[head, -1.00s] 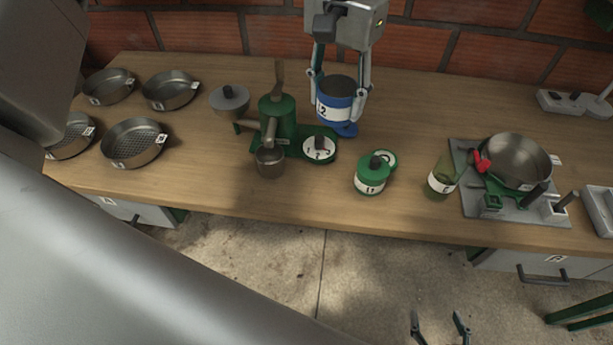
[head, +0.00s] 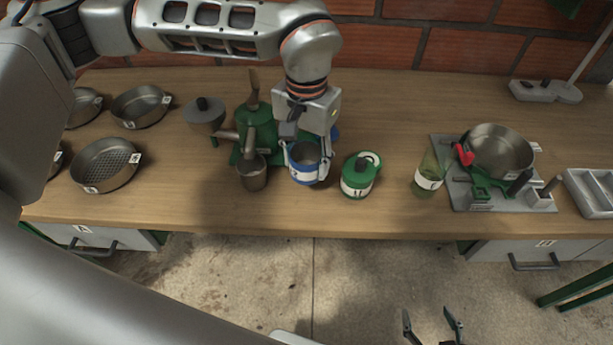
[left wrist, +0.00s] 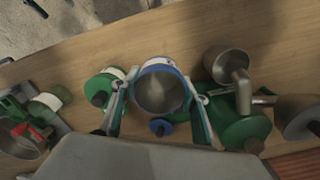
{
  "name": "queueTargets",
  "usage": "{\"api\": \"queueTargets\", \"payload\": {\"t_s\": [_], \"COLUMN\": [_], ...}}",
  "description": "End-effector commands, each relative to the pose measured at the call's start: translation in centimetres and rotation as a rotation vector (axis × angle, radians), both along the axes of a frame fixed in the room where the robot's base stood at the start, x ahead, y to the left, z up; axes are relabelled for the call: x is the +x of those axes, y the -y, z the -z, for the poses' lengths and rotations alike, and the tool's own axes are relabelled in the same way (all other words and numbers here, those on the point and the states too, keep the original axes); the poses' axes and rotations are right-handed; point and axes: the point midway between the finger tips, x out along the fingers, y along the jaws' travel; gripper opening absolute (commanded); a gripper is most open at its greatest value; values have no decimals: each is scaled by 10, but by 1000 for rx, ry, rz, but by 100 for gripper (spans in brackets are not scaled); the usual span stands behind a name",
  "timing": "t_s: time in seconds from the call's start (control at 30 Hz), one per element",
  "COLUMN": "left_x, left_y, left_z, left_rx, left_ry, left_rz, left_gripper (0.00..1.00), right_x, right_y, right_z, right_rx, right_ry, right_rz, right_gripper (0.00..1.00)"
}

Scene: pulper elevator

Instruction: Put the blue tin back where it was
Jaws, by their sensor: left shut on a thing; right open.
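The blue tin (head: 306,174) has a white band and is open at the top, so I look into its grey inside; it also shows in the left wrist view (left wrist: 160,92). My left gripper (head: 307,160) is shut around it, one finger on each side. It is between the green machine and the green tin (head: 357,182); I cannot tell if its base touches the table. A blue lid (left wrist: 161,127) with a dark knob lies behind it, mostly hidden in the head view. My right gripper (head: 434,325) is open and empty, low in front of the table.
The green hand-cranked machine (head: 247,122) with a metal cup (head: 252,176) stands close left of the tin. A green glass (head: 428,178) and a pot (head: 500,148) on a stand are to the right. Sieve pans (head: 105,165) are at left. Bare wood lies behind the green tin.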

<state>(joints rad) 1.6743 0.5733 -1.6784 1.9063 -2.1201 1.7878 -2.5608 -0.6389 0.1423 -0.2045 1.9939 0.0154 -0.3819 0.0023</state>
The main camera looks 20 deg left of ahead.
Motion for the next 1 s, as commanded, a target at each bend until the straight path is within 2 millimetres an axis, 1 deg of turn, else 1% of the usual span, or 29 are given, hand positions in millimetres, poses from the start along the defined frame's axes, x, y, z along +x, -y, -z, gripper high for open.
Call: {"api": "queueTargets", "payload": {"t_s": [0.03, 0.07, 0.27, 0.53, 0.93, 0.97, 1.0], "left_x": [0, 0, 0, 0, 0, 0, 0], "left_y": [0, 0, 0, 0, 0, 0, 0], "left_z": [7, 10, 21, 57, 61, 61, 61], "left_rx": [-1, 0, 0, -1, 1, 1, 0], "left_ry": [-1, -1, 0, -2, 1, 1, 1], "left_rz": [0, 0, 0, -1, 0, -1, -1], "left_gripper": [21, 21, 21, 21, 21, 50, 60], "right_x": [1, 1, 3, 2, 1, 1, 1], "right_y": [0, 0, 0, 0, 0, 0, 0], "right_z": [-1, -1, -2, 3, 4, 4, 4], "right_rx": [-1, 0, -1, -2, -3, -3, -3], "right_ry": [2, 4, 9, 3, 1, 1, 1], "right_rz": [0, 0, 0, 0, 1, 1, 1], "right_gripper": [63, 63, 63, 63, 63, 63, 63]}}
